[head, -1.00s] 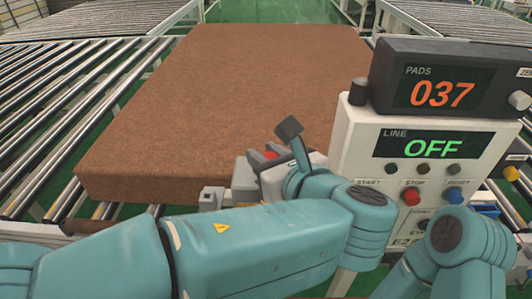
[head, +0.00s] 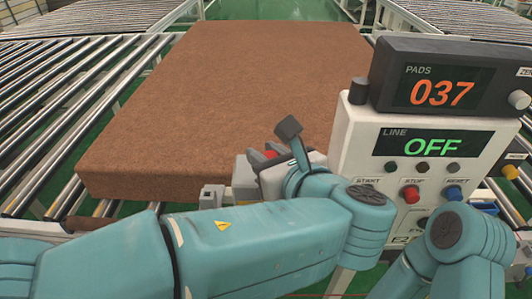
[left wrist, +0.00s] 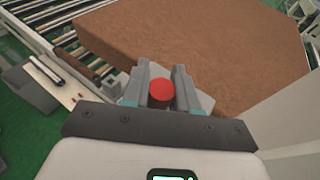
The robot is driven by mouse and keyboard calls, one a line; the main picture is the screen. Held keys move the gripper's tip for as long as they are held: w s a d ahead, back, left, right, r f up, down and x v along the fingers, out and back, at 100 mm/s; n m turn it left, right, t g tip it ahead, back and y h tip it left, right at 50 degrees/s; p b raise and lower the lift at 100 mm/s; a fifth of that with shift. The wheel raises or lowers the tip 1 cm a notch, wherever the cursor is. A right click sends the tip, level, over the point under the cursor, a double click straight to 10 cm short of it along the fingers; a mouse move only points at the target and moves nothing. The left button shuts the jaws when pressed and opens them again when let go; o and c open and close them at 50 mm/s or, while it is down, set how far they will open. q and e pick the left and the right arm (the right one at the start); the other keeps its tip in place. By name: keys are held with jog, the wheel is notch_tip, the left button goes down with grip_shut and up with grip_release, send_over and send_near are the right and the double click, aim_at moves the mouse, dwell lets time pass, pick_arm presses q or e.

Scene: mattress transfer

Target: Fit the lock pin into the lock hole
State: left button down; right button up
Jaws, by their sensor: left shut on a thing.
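My left gripper (head: 272,154) is beside the near right edge of the brown mattress pad, partly hidden by my own wrist. In the left wrist view the two fingers (left wrist: 160,88) are closed around a round red knob (left wrist: 160,95), which I take to be the lock pin's head. A bit of red (head: 270,153) also shows between the fingers in the head view. A light grey block (head: 245,172) stands right by the fingers. The pin's shaft and the lock hole are hidden or not distinguishable. My right gripper is out of view; only its arm shows.
The brown pad (head: 215,95) lies flat on the roller conveyor (head: 80,70). A white control panel (head: 352,140) stands close to the right of my left gripper, reading LINE OFF. A counter box (head: 392,62) on top reads PADS 037.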

pick_arm(q)
jog(key=shift+p, duration=0.3)
jog(key=shift+f+b, duration=2)
jog(key=shift+f, duration=1.1)
jog(key=c, duration=0.8)
grip_release()
jog(key=shift+f, duration=0.1)
jog(key=shift+s+d, duration=0.1)
